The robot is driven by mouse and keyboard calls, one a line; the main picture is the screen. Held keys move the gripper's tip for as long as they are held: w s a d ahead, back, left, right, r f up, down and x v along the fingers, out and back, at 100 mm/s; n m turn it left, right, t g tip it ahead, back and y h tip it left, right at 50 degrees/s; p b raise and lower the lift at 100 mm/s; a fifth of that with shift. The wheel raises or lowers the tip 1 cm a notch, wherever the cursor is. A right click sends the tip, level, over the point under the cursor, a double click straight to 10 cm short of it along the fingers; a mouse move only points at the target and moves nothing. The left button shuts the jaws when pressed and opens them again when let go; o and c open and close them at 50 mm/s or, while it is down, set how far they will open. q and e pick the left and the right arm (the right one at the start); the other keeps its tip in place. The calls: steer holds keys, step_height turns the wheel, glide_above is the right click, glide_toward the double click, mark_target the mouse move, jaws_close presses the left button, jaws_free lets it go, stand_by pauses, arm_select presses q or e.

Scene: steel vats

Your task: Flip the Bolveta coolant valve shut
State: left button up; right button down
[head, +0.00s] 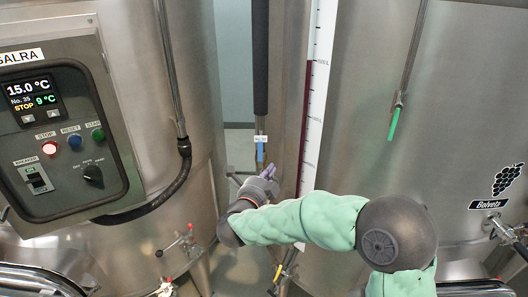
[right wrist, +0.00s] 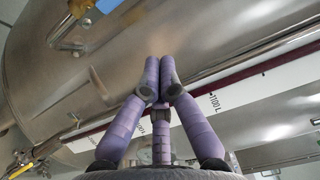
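The Bolveta nameplate (head: 489,203) with a grape emblem is on the big steel vat (head: 455,120) at the right in the head view. A green lever (head: 394,122) hangs below a thin pipe on that vat. A blue lever (head: 261,150) points down below a small tag, too small to read, at the dark pipe in the middle. My right gripper (head: 270,174) is just below the blue lever, seemingly apart from it. In the right wrist view its purple fingers (right wrist: 160,62) are together and empty; part of the blue lever (right wrist: 106,5) shows at the top edge. My left gripper is not in view.
A control box (head: 60,130) with buttons and a display is on the left vat. A white level scale (head: 318,90) runs just right of my gripper. A yellow lever (head: 278,272) and small red-tipped fittings (head: 160,253) are lower down. A narrow gap (head: 236,90) separates the vats.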

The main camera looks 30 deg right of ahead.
mark_target(260, 157)
steer(key=shift+w+d, duration=0.1)
steer(key=w+d+p, duration=0.3)
steer(key=w+d, duration=0.1)
steer(key=w, duration=0.4)
steer(key=shift+w+p, duration=0.15)
steer(key=shift+p, duration=0.15)
